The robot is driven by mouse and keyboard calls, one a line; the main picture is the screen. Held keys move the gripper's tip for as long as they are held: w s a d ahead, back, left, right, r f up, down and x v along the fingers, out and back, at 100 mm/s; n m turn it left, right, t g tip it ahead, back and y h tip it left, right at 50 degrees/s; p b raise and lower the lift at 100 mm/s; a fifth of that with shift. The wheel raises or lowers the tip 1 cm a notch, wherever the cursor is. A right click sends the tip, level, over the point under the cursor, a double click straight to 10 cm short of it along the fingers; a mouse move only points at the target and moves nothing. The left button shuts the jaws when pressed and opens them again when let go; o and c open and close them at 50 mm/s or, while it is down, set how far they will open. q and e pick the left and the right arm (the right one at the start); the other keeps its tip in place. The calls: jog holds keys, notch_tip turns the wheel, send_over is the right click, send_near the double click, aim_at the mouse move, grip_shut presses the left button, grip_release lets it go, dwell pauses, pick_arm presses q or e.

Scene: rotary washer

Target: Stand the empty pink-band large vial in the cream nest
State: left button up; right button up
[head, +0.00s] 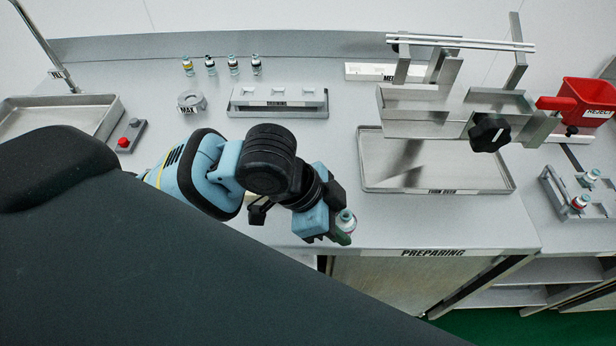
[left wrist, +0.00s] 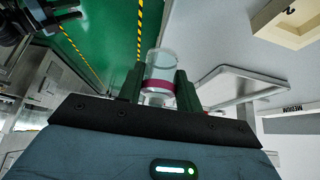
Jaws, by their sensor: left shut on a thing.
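My left gripper (head: 338,222) is shut on the pink-band large vial (head: 345,221) above the front edge of the preparing bench. In the left wrist view the clear vial (left wrist: 161,68) sits between the two dark green fingers, with its pink band near the fingertips. It looks empty. A cream block with a recess (left wrist: 288,24), seen partly at the upper right of the left wrist view, looks like the cream nest and stands apart from the vial. I cannot make it out in the head view.
Several small vials (head: 210,65) stand at the back of the bench, behind a grey rack (head: 278,101) and a round MAX holder (head: 191,101). A shallow metal tray (head: 437,186) lies right of my gripper. A red reject bin (head: 590,100) is at far right.

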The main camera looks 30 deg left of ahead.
pick_arm(q)
jog(key=shift+w+a, duration=0.1)
jog(key=shift+a, duration=0.2)
jog(key=w+a, duration=0.3)
jog(key=a, duration=0.1)
jog(key=w+a+f, duration=0.1)
jog(key=w+a, duration=0.2)
jog(key=a, duration=0.1)
jog(key=w+a, duration=0.3)
jog(key=a, duration=0.1)
jog(key=shift+f+b, duration=0.2)
jog(key=shift+b, duration=0.1)
jog(key=f, duration=0.3)
jog(key=shift+a+f, duration=0.1)
jog(key=shift+a, duration=0.1)
jog(key=shift+f, duration=0.2)
jog(key=shift+f, duration=0.1)
